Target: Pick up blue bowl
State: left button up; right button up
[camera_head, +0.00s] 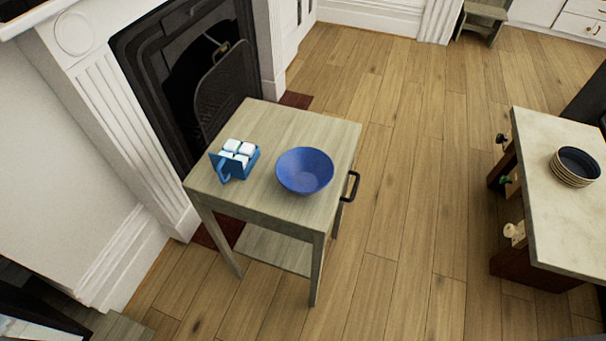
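The blue bowl (304,171) sits upright on the right part of a small wooden side table (271,121). It looks empty, and nothing covers it. A blue holder with white blocks (235,160) stands just to its left, with a small gap between them. Neither of my grippers shows in the head view.
The table has a dark handle (351,186) on its right side and a lower shelf (272,250). A fireplace (196,75) stands close behind it at the left. A pale-topped table (556,209) with stacked bowls (576,166) is at right. Wooden floor (415,190) between the tables is clear.

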aim_at(304, 170)
jog(key=k, duration=0.55)
jog(key=k+u, duration=0.1)
jog(key=u, duration=0.3)
jog(key=l+u, duration=0.1)
jog(key=u, duration=1.85)
jog(key=k+l, duration=0.1)
jog(key=l, duration=0.8)
jog(key=k+l, duration=0.1)
jog(key=l, duration=0.85)
jog(key=k+l, duration=0.1)
jog(key=l, duration=0.8)
